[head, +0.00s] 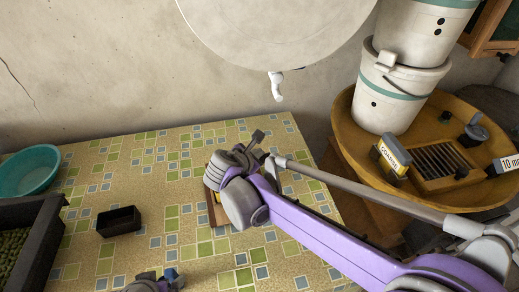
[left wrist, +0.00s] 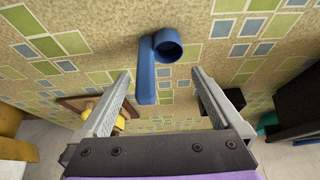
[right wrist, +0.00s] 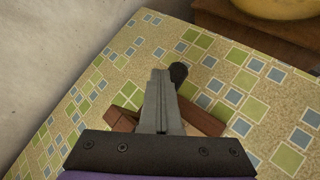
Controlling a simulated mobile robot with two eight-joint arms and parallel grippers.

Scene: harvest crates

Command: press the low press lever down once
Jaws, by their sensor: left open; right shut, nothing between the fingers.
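The press shows in the right wrist view as a brown wooden base (right wrist: 208,120) on the tiled table, with a dark rounded lever knob (right wrist: 179,72) just beyond my fingertips. My right gripper (right wrist: 161,76) is shut and empty and covers the middle of the press; contact cannot be told. In the head view, the dark knob (head: 258,136) rises beside my right gripper (head: 225,167), and a strip of the base (head: 214,207) shows below it. My left gripper (left wrist: 162,90) is open above the table, with a blue cylinder with a long arm (left wrist: 146,75) beyond and between its fingers.
A small black box (head: 119,221), a teal bowl (head: 30,170) and a dark crate (head: 48,240) of green produce are at the left. A round wooden tray (head: 350,120) at the right carries white buckets (head: 392,98) and a slotted block. The table's back middle is clear.

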